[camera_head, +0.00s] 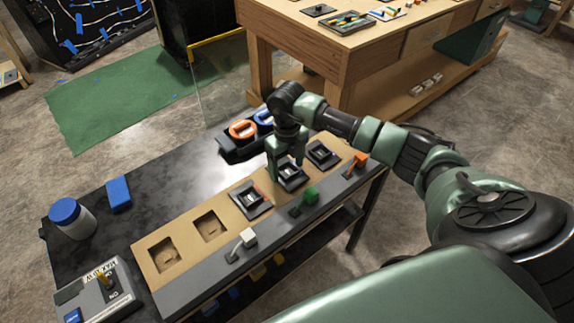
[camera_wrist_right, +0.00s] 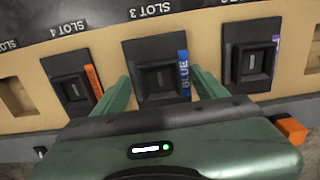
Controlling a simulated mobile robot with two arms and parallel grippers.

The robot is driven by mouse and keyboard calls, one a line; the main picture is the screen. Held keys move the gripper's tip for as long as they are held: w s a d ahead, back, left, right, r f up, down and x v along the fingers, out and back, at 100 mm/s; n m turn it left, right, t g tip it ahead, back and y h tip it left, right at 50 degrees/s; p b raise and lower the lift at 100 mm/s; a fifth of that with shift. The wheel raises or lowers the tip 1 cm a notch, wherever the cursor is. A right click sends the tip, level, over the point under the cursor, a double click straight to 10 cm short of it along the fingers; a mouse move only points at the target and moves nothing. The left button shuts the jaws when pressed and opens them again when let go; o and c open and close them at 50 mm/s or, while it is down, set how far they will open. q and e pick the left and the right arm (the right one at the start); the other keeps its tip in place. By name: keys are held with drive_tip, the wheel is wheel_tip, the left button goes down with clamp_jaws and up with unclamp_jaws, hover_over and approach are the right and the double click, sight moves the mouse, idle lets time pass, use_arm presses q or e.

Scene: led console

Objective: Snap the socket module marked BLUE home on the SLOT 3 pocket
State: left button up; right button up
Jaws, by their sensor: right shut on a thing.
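The BLUE socket module (camera_wrist_right: 157,78), a dark block with a blue label on its side, sits at the pocket marked SLOT 3 (camera_wrist_right: 146,14). In the head view the module (camera_head: 291,183) is partly hidden below my right gripper (camera_head: 288,168). In the right wrist view my right gripper (camera_wrist_right: 163,88) has one green finger on each side of the module and is shut on it. The module looks lined up with its neighbours; I cannot tell whether it is fully seated. My left gripper is not in view.
Modules with an orange label (camera_wrist_right: 72,87) and a purple label (camera_wrist_right: 249,62) stand on either side. Two empty pockets (camera_head: 210,226) lie to the left. White (camera_head: 248,237), green (camera_head: 310,194) and orange (camera_head: 360,159) levers line the front. A dark tray (camera_head: 232,153) with orange and blue rings stands behind.

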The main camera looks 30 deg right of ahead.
drive_tip(key=shift+f+b, duration=0.55)
drive_tip(key=shift+f, duration=0.15)
idle(0.8)
drive_tip(key=o, duration=1.5)
wheel_tip(320, 180, up, 8)
drive_tip(key=shift+f+b, duration=0.1)
drive_tip(key=shift+b, duration=0.75)
